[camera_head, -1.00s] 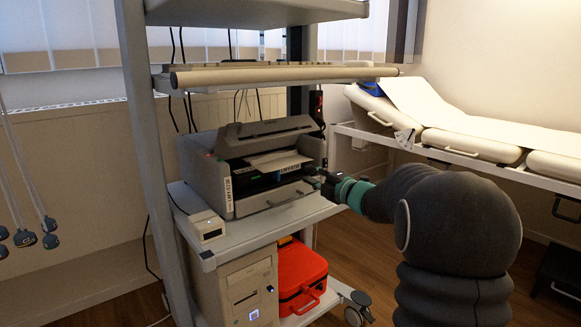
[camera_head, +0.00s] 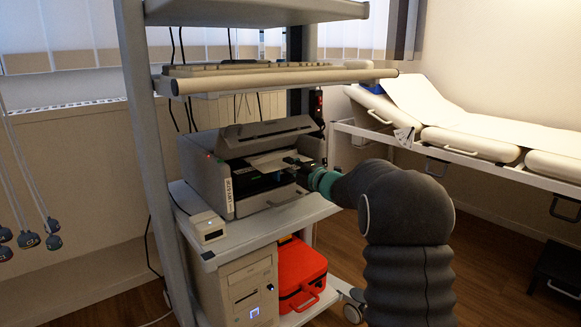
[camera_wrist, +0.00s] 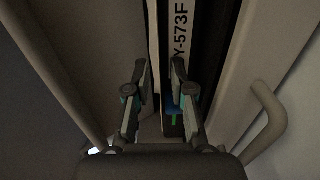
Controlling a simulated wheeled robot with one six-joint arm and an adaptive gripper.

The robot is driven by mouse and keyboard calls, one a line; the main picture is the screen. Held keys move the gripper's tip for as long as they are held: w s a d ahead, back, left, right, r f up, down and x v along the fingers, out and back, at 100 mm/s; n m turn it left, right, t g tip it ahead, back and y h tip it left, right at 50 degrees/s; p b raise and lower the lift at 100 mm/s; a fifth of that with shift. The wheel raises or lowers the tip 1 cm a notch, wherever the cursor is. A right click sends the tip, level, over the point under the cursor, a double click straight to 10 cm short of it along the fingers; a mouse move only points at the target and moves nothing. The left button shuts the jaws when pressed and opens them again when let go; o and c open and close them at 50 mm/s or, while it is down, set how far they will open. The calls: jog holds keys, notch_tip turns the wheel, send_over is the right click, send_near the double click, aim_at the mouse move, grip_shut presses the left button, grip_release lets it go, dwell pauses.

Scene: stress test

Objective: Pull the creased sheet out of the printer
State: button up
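The grey printer (camera_head: 213,178) stands on the cart's middle shelf with its lid (camera_head: 262,135) raised. A pale sheet (camera_head: 268,159) shows inside the opening; its creases are too small to make out. My gripper (camera_head: 291,162) is at the right part of the opening, by the sheet's right side. In the wrist view my gripper (camera_wrist: 161,66) has its two fingers apart, with a narrow gap between them over the dark slot. I cannot make out the sheet between the fingers. A white label reading "Y-573F" (camera_wrist: 181,32) lies just beyond the right fingertip.
A handle (camera_wrist: 268,112) sticks out on the printer's front, right of my fingers. A shelf (camera_head: 270,79) is close above the lid. A small white box (camera_head: 208,228) sits at the front left. A red case (camera_head: 300,270) and a computer tower (camera_head: 238,285) are below.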

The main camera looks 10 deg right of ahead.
grip_shut()
jog(key=shift+r, duration=0.25)
jog(key=shift+s, duration=0.1)
jog(key=shift+s+d+f+b, duration=0.1)
jog(key=shift+s+d+b, duration=0.25)
jog(key=shift+s, duration=0.1)
jog(key=r+b+v, duration=0.1)
jog(key=r+v, duration=0.2)
jog(key=v, duration=1.8)
jog(key=shift+s+r, duration=0.25)
jog(key=shift+s, duration=0.1)
